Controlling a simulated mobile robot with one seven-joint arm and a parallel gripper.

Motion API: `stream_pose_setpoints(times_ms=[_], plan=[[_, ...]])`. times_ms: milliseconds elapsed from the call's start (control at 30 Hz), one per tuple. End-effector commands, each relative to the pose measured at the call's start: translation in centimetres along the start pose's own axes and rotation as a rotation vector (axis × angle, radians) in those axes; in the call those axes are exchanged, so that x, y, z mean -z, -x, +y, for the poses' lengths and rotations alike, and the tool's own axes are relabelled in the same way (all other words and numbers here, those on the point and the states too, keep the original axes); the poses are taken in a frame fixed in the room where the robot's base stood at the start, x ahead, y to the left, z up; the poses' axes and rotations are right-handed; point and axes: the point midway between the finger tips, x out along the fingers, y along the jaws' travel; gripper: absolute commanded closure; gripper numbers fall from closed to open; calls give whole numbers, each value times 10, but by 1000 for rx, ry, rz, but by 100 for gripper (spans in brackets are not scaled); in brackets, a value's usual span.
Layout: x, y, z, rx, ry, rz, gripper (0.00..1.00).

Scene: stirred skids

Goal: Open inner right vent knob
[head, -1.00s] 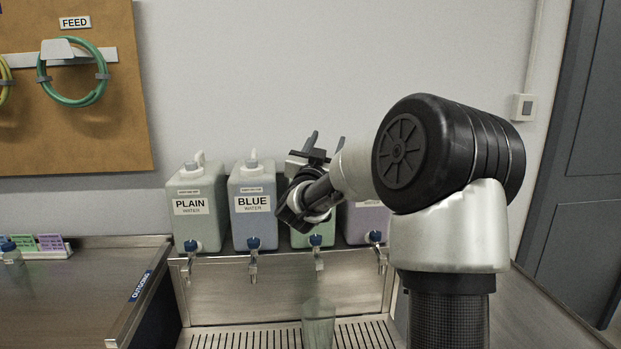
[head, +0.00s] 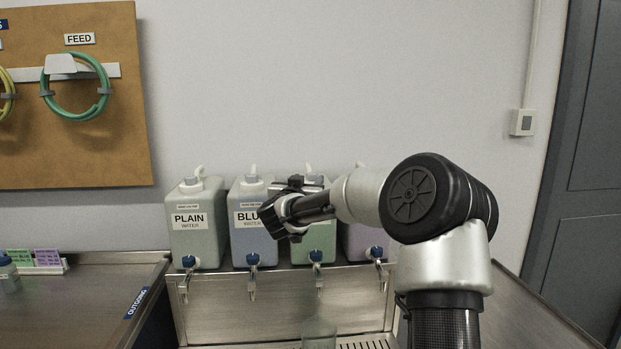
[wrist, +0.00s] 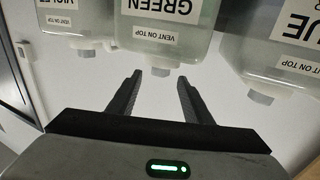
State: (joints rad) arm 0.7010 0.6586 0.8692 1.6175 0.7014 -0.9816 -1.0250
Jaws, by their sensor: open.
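The inner right container is a pale green jug (head: 319,236), third from the left, partly hidden behind my arm in the head view. In the wrist view, which is upside down, its GREEN label (wrist: 172,8) is readable. Its pale vent knob (wrist: 161,71) shows at its top, between the lines of my two fingers and near their tips. My gripper (wrist: 159,79) is open and empty, with a finger on each side of the knob. I cannot tell whether either finger touches it. In the head view my fingers are mostly hidden.
The PLAIN jug (head: 196,231) and BLUE jug (head: 244,242) stand left of it, a violet jug (head: 362,243) right. The blue jug's vent knob (wrist: 260,97) is well right of my fingers in the wrist view. Taps line the steel stand's front; a clear vessel (head: 319,332) stands below.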

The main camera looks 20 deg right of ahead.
Motion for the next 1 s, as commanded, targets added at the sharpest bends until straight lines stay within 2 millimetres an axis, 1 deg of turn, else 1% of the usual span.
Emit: stream_pose_setpoints(times_ms=[33,100,233,400,633,667,700,900,1000], plan=[[-1,-10,0,-1,-5,-1,54],[-1,-22,0,-1,-4,-1,54],[0,-37,0,0,-3,0,54],[0,-45,0,1,-1,1,54],[0,-45,0,1,0,1,54],[0,-45,0,1,0,1,56],[0,-45,0,1,0,1,63],[0,-45,0,1,0,1,96],[0,-45,0,2,0,1,96]])
